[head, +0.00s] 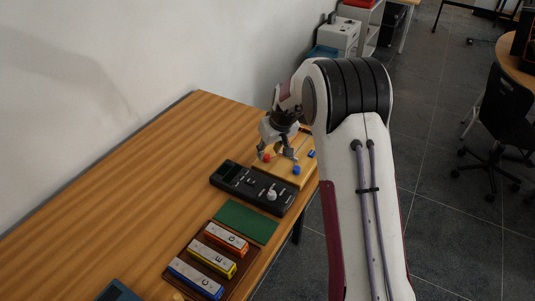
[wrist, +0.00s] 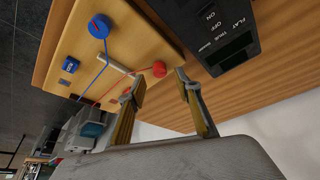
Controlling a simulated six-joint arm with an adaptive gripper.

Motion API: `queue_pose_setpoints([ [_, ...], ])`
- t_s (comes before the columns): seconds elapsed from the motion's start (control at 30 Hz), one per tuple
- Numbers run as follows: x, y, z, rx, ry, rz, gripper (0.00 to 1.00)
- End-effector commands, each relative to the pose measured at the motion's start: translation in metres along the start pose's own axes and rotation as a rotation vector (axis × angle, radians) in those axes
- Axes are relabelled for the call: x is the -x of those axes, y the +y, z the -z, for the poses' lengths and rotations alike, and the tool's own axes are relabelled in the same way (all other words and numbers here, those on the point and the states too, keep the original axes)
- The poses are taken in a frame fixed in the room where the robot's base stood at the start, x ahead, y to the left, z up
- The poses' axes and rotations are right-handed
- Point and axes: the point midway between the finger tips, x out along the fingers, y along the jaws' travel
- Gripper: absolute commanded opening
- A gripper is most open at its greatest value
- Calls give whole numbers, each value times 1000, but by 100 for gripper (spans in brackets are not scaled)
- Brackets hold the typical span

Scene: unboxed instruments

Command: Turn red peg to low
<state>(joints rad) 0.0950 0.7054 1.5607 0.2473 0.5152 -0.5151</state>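The red peg (wrist: 159,69) is a round red knob on a light wooden board (wrist: 130,45), with a red string running from it; its setting cannot be read. It also shows in the head view (head: 267,157), by the left finger. My gripper (wrist: 159,77) is open and empty, its fingertips spread on either side of the line to the red peg. The peg appears just beyond the tips; I see no contact. In the head view my gripper (head: 278,154) hangs over the board. A blue peg (wrist: 99,27) with a blue string is on the same board.
A small blue block (wrist: 70,64) and a pale rod (wrist: 107,63) are on the board. A black device (head: 254,188) with a white knob is close by. A green mat (head: 245,222) and a brown tray (head: 239,285) of lettered bars lie nearer. The table's left side is clear.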

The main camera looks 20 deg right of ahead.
Motion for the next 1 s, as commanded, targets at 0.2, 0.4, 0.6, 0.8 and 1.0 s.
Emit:
queue_pose_setpoints([
  [0.2,-21,0,0,0,1,0,34],
  [0.4,-30,0,0,0,1,0,34],
  [0.6,-31,0,0,-1,1,0,34],
  [0.8,-31,0,0,-1,1,0,23],
  [1.0,-31,0,0,-1,1,0,0],
])
